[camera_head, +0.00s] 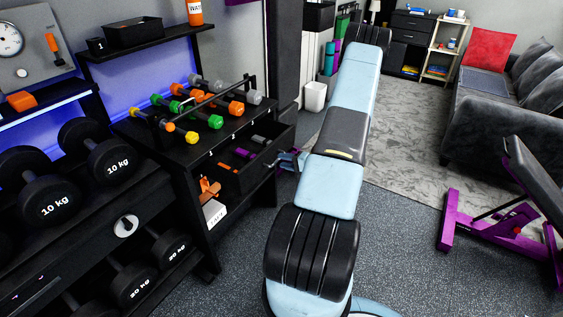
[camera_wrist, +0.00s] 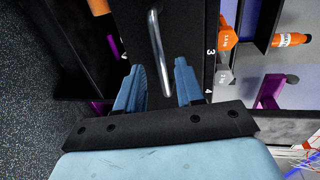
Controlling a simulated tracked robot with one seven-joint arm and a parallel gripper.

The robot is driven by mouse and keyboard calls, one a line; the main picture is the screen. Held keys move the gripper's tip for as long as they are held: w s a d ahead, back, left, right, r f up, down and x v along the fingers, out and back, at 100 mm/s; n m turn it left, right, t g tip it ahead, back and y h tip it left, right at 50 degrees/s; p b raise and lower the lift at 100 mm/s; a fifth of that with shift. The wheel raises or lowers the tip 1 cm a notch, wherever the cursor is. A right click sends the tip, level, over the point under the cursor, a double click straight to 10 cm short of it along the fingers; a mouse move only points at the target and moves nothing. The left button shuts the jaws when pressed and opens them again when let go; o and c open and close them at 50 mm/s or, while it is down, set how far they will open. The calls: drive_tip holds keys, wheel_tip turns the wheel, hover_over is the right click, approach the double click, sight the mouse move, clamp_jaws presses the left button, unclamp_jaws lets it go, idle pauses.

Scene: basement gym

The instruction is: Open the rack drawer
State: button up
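The dark rack (camera_head: 190,153) stands left of centre in the head view, with small coloured dumbbells on top. Below its top, the drawer (camera_head: 268,172) shows its inside, with purple, orange and grey weights; it looks at least partly pulled out. In the wrist view, the black drawer front (camera_wrist: 185,28) carries a long metal handle (camera_wrist: 156,40). My gripper (camera_wrist: 158,85) is open, its two blue fingers on either side of the handle's near end, with a gap visible; contact is unclear. In the head view, my gripper (camera_head: 292,160) is at the drawer front, partly hidden by my arm.
Large black dumbbells (camera_head: 100,150) fill the rack at left. A white box (camera_head: 214,212) sits low beneath the drawer. A purple-framed bench (camera_head: 495,225) and a grey sofa (camera_head: 500,110) stand at right. The floor (camera_head: 400,235) between my arm and the bench is clear.

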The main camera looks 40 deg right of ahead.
drive_tip(key=v, duration=1.1)
drive_tip(key=shift+s, duration=0.35)
drive_tip(key=shift+d, duration=0.1)
drive_tip(key=w+a+r+n+g+y, duration=0.2)
drive_tip(key=a+r+n+g, duration=0.3)
drive_tip(key=a+r, duration=0.65)
drive_tip(key=w+a+r+n+g+y, duration=0.25)
drive_tip(key=a+r+n+g, duration=0.2)
drive_tip(key=a+r, duration=0.75)
drive_tip(key=s+a+r+n+h, duration=0.2)
drive_tip(key=s+a+r+h, duration=0.3)
drive_tip(key=s+r, duration=0.4)
drive_tip(key=s+a+r+n+h, duration=0.2)
drive_tip(key=s+a+r+h, duration=0.3)
drive_tip(key=s+a+r, duration=0.2)
drive_tip(key=shift+a+v, duration=0.3)
drive_tip(key=shift+v, duration=2.15)
